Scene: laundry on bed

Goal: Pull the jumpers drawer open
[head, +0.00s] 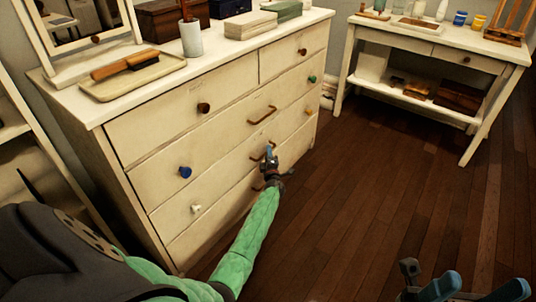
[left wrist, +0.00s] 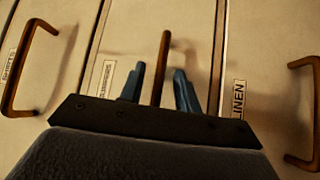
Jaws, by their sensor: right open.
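The cream dresser (head: 140,143) has wide drawers with brown bar handles. All of its drawers look shut. My left gripper (head: 270,155) is at the bar handle of a middle wide drawer. In the left wrist view this handle (left wrist: 163,60) stands between the two blue fingers of my left gripper (left wrist: 160,85), with a gap on both sides, so the gripper is open around it. The label (left wrist: 107,78) beside this handle is too blurred to read. Neighbouring drawers read SHIRTS (left wrist: 10,63) and LINEN (left wrist: 239,98). My right gripper (head: 476,288) is open and empty at bottom right.
A tray with brushes (head: 133,77), a cup (head: 192,40) and several boxes stand on the dresser top. A white side table (head: 420,45) with small items is at the back right. The wooden floor (head: 370,190) in front of the drawers is clear apart from my arms.

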